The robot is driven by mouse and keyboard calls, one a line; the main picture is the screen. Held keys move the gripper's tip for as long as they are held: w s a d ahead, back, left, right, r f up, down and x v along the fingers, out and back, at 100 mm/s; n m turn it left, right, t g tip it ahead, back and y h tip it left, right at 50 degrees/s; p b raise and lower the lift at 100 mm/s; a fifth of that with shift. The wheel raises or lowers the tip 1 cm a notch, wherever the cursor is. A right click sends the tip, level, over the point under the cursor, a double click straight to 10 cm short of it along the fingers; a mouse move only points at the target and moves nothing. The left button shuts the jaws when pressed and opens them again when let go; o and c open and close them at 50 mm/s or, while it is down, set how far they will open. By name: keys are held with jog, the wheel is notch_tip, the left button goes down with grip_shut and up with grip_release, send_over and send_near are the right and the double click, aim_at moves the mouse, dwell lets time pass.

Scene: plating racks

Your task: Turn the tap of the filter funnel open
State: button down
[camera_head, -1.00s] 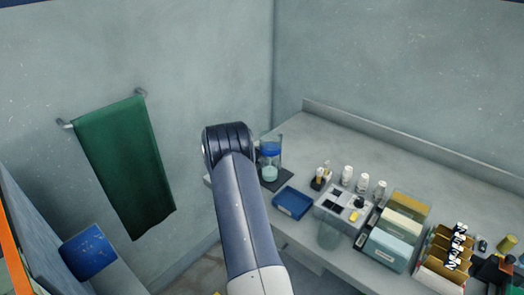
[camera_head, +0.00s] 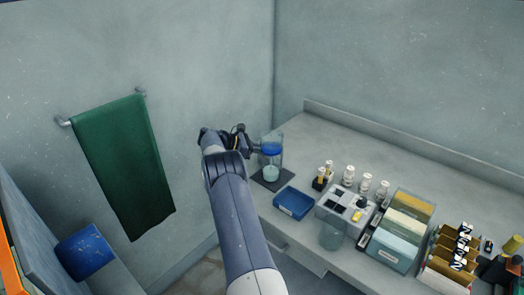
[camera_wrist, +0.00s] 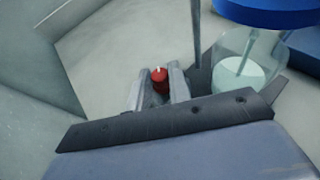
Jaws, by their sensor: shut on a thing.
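The filter funnel (camera_head: 271,149) stands at the back left end of the counter, a clear vessel with a blue band over a jar of pale liquid. Its blue part (camera_wrist: 268,12) and the clear jar (camera_wrist: 243,72) show at the upper right in the wrist view. The red tap (camera_wrist: 160,80) sits between the fingertips of my gripper (camera_wrist: 157,88), which is shut on it. In the head view my gripper (camera_head: 246,141) reaches the funnel's left side, and the tap is hidden there.
A blue tray (camera_head: 294,203) lies in front of the funnel. A grey rack (camera_head: 338,207), several white bottles (camera_head: 366,183) and file boxes (camera_head: 398,240) stand to the right. A green towel (camera_head: 125,165) hangs on the left wall. The counter behind the bottles is clear.

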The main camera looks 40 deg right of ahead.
jog(key=shift+m+g, duration=0.4)
jog(key=shift+g, duration=0.1)
jog(key=c, duration=1.3)
grip_release()
jog(key=shift+w, duration=0.1)
jog(key=b+v, duration=0.1)
jog(key=v, duration=0.6)
jog(key=shift+a+r, duration=0.15)
jog(key=shift+r, duration=0.05)
